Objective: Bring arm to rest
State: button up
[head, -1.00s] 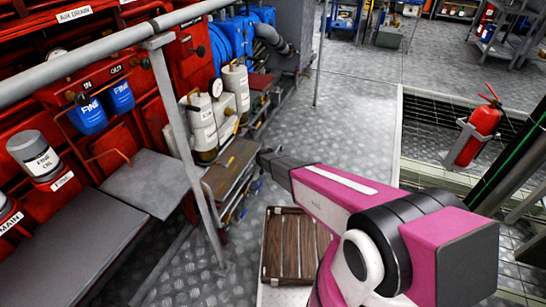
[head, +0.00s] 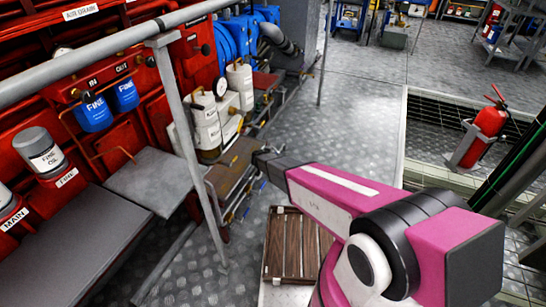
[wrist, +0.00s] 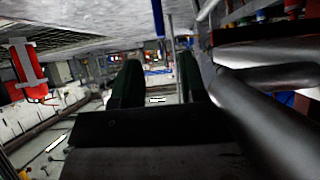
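My pink, white and black arm reaches forward from the lower right of the head view. Its dark end (head: 268,158) is beside the low metal bench with the pipes. The fingers are too small to read there. In the wrist view my gripper (wrist: 158,78) shows two dark green fingers standing apart with nothing between them. The wrist view looks upside down, with the grey floor at the top.
A wooden slatted crate (head: 294,245) lies on the floor below my arm. White canisters (head: 207,122) and a grey railing post (head: 186,140) stand to the left. A red fire extinguisher (head: 485,130) stands at right. The grey walkway (head: 355,125) ahead is clear.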

jog(key=shift+s+r, duration=0.15)
dwell(0.3)
jog(key=s+d+r+g+h, duration=0.25)
jog(key=s+d+r, duration=0.25)
jog(key=d+r, duration=0.6)
jog(key=s+d+r+n+g+y, duration=0.2)
jog(key=s+d+r, duration=0.5)
jog(key=s, duration=0.4)
jog(key=s+d+r+n+g+y, duration=0.2)
jog(key=s+d+r+g+y, duration=0.2)
jog(key=s+d+r, duration=0.4)
jog(key=s+d+g, duration=0.1)
jog(key=s, duration=0.2)
jog(key=shift+s+d+r+g, duration=0.15)
jog(key=shift+d+g, duration=0.15)
jog(key=shift+g, duration=0.05)
